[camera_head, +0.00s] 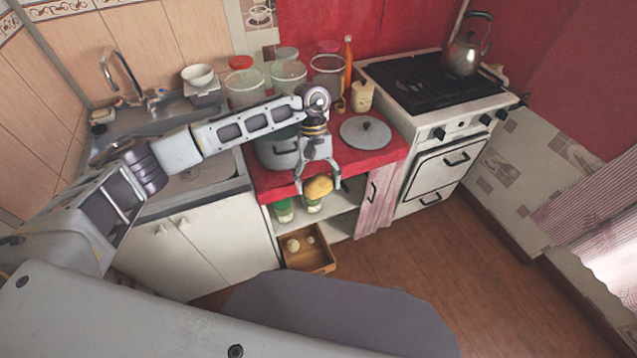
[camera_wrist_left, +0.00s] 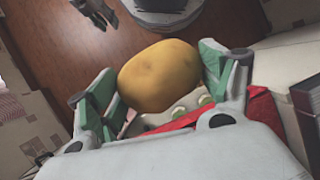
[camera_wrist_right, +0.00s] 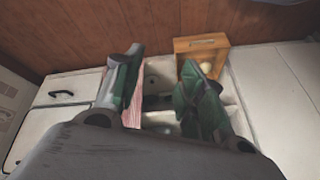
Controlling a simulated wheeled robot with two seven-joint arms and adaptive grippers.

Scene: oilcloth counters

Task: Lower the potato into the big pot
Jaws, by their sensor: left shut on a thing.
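A yellow-brown potato (camera_head: 319,187) is held between the fingers of my left gripper (camera_head: 317,180), just in front of the red counter's front edge. The potato also shows large in the left wrist view (camera_wrist_left: 160,76), between the green finger pads. The big grey pot (camera_head: 277,152) stands on the red counter, behind and to the left of the potato; my left arm covers part of its top. A round grey lid (camera_head: 365,134) lies flat on the counter to the right of the pot. My right gripper (camera_wrist_right: 163,85) shows only in its own wrist view, open with nothing between its fingers.
Lidded containers (camera_head: 289,76) and an orange bottle (camera_head: 348,62) stand behind the pot. A stove (camera_head: 427,92) with a kettle (camera_head: 465,52) is to the right. An open wooden drawer (camera_head: 309,257) juts out below, with pale round things inside. Green-labelled jars (camera_head: 284,212) stand on the shelf.

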